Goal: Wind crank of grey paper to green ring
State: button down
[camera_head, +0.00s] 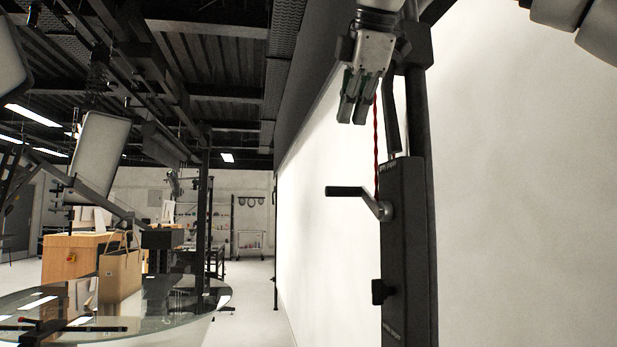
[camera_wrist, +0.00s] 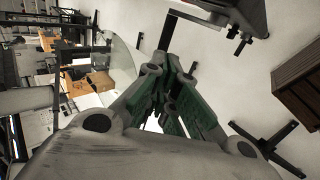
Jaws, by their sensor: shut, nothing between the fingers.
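The crank (camera_head: 378,207) has a metal arm and a black handle (camera_head: 345,191) that points left. It is mounted on a black upright post (camera_head: 407,250). A red cord (camera_head: 376,150) runs vertically down to the crank. A large pale paper backdrop (camera_head: 510,180) hangs behind the post. My gripper (camera_head: 353,112) is above the crank handle, pointing down, apart from it and empty. Its fingers look closed together; they also show in the wrist view (camera_wrist: 168,75) with green inner parts. I cannot make out a green ring in either view.
A black knob (camera_head: 381,291) sticks out left, low on the post. A round glass table (camera_head: 160,310) with a paper bag (camera_head: 120,275) on it stands at the lower left. A brown slatted crate (camera_wrist: 298,88) lies at the right in the wrist view.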

send_near(338, 187)
jog(key=x, duration=0.7)
jog(key=shift+w, duration=0.1)
jog(key=shift+w+a+f+g, duration=0.15)
jog(key=shift+w+f+g, duration=0.25)
jog(key=shift+f+g, duration=0.1)
jog(key=shift+s, duration=0.1)
